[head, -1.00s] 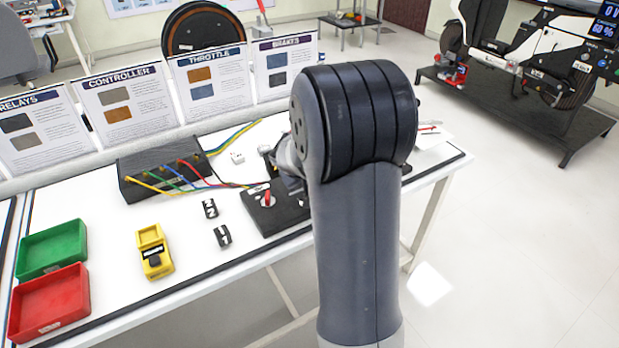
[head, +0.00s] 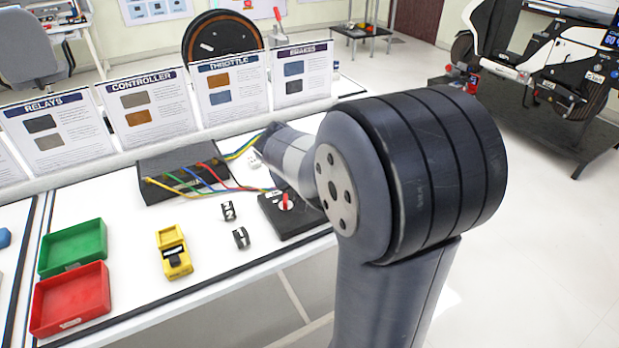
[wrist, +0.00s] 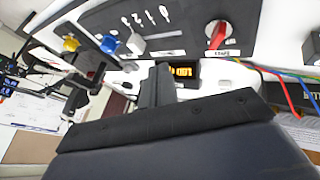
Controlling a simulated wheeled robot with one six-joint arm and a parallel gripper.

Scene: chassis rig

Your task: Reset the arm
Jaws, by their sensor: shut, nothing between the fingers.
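My arm rises at the right of the head view, with its big grey and black elbow joint close to the camera. The forearm runs left and away over the workbench (head: 215,295). My gripper is hidden in the head view. In the wrist view, my gripper (wrist: 162,72) shows as dark fingers held together, with nothing seen between them. I cannot tell whether the fingers touch anything.
A black box (head: 185,172) with coloured cables lies on the bench. Sign boards (head: 150,110) stand along the back.

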